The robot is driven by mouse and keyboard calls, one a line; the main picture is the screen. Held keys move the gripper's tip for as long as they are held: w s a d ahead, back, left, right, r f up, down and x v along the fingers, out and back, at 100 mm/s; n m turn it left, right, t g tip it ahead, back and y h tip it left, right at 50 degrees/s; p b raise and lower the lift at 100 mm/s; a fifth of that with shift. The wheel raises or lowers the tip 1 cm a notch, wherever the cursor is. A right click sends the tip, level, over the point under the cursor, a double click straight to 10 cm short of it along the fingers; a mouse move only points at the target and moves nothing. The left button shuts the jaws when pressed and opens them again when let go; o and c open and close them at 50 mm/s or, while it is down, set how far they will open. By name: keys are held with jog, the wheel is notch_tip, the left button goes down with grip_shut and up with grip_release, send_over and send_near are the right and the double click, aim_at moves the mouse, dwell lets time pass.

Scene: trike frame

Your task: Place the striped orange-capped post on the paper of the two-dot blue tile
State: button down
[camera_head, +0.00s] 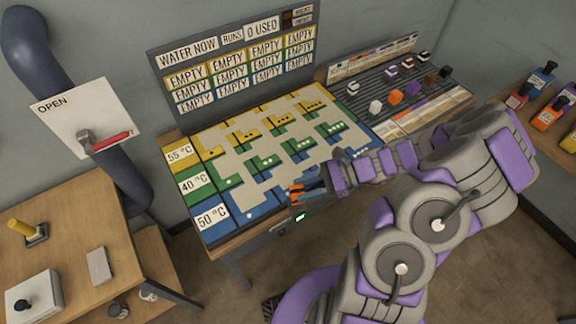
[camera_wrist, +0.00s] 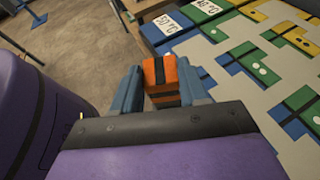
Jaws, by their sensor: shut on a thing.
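My gripper (camera_head: 304,190) is shut on the striped orange-capped post (camera_wrist: 162,76), an orange piece with a black stripe. It holds the post at the front edge of the board, by the blue row. In the wrist view the post sits between the two blue-grey fingers, and its lower part is hidden. A blue tile (camera_head: 249,206) with one white dot lies left of the gripper in the head view. The two-dot blue tile seems to be largely hidden by my gripper there.
Green tiles (camera_head: 264,160) and yellow tiles (camera_head: 246,135) fill the board's rows behind. A dark slotted rack (camera_head: 415,95) with several coloured blocks stands to the right. An upright sign panel (camera_head: 235,60) backs the board. A wooden table (camera_head: 75,215) is at left, with floor between.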

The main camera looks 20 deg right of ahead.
jog(key=w+f+b, duration=0.1)
jog(key=w, duration=0.3)
jog(key=w+f+b, duration=0.1)
jog(key=w+f, duration=0.1)
jog(key=w, duration=0.3)
jog(key=w+d+f+b, duration=0.1)
jog(key=w+b, duration=0.1)
jog(key=w, duration=0.2)
jog(key=shift+w+f, duration=0.2)
jog(key=shift+w, duration=0.1)
jog(key=shift+f, duration=0.3)
jog(key=shift+a+r, duration=0.1)
jog(key=shift+a, duration=0.1)
jog(key=c, duration=1)
grip_release()
jog(key=o, duration=0.4)
jog(key=shift+d, duration=0.15)
